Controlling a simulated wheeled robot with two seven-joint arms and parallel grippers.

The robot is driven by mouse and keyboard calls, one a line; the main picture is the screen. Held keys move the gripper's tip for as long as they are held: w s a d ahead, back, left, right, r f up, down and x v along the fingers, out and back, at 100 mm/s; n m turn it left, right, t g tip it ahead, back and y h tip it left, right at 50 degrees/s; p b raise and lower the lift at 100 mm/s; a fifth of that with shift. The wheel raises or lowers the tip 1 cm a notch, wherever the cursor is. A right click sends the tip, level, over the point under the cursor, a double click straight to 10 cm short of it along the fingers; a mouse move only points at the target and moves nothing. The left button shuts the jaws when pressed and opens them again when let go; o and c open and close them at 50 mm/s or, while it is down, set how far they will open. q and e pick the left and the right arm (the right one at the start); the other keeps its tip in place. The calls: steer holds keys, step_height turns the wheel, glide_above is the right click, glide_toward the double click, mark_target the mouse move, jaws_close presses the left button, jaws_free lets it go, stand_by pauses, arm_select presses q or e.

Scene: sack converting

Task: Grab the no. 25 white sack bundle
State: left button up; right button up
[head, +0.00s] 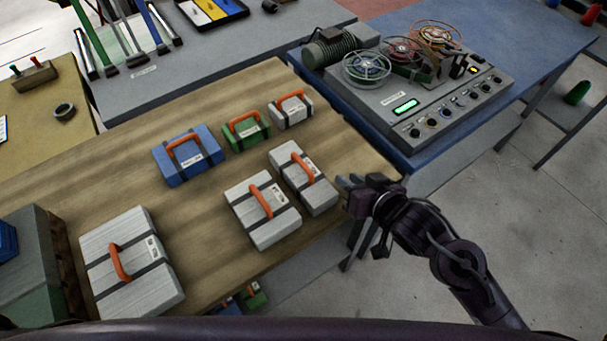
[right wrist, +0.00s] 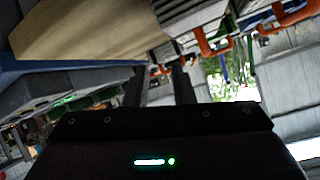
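Several white bundles with dark straps, orange handles and small labels lie on the wooden table: a large one (head: 112,249) at front left, a middle one (head: 275,228), one (head: 315,195) right of it, and a small one (head: 290,117) at the back. The label numbers are too small to read, so I cannot tell which is no. 25. My right gripper (head: 350,183) is at the table's right edge, just right of the nearest white bundle and apart from it. Its two fingers stand apart and empty in the right wrist view (right wrist: 165,88). My left gripper is not in view.
A blue bundle (head: 175,168) and a green bundle (head: 255,135) lie behind the white ones on the wooden table (head: 200,245). A blue bench (head: 535,45) with a grey machine (head: 400,125) stands at back right. A dark green bin (head: 40,265) is at left.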

mark_target(307, 168)
steer(key=a+y, duration=0.3)
steer(key=y, duration=0.1)
steer(key=shift+s+a+g, duration=0.2)
steer(key=shift+s+g, duration=0.1)
steer(key=shift+s+a+f+y, duration=0.1)
steer(key=shift+a+y, duration=0.1)
steer(key=shift+y, duration=0.2)
steer(key=x, duration=0.2)
steer(key=p+x, duration=0.1)
steer(key=x, duration=0.1)
steer(key=p+x, duration=0.1)
steer(key=x, duration=0.2)
steer(key=shift+a+r, duration=0.15)
steer(key=shift+r, duration=0.25)
steer(key=shift+w+a+f, duration=0.15)
steer(key=shift+w, duration=0.1)
jaws_close()
